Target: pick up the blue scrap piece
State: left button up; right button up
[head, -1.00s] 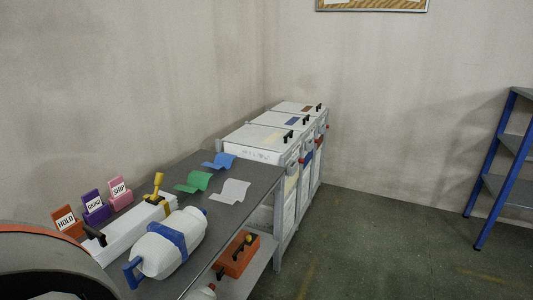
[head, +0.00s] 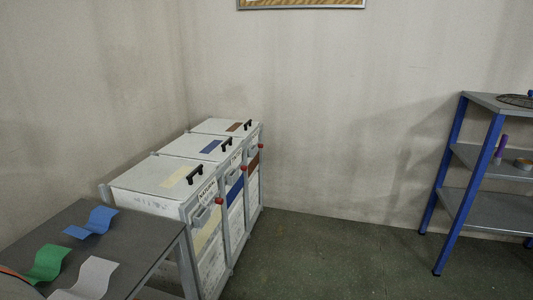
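The blue scrap piece (head: 92,222) is a small wavy sheet lying on the grey table (head: 62,217) at the lower left of the head view, near the table's far end. A green wavy piece (head: 46,263) and a light grey wavy piece (head: 88,279) lie nearer on the same table. The blue piece is in full view and apart from the other two. Neither of my grippers shows in the head view.
White lidded bins (head: 165,178) with black handles stand in a row beyond the table, against the wall. A blue-legged shelf unit (head: 468,190) stands at the right. The green floor (head: 330,255) between them is clear.

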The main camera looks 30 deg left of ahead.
aim_at(99, 222)
jog(key=i, duration=1.55)
jog(key=i+l+u, duration=0.1)
jog(key=i+u, duration=0.15)
jog(key=i, duration=0.3)
jog(key=i+l+u, duration=0.3)
jog(key=i, duration=0.25)
jog(key=j+u, duration=0.1)
jog(key=u, duration=1.55)
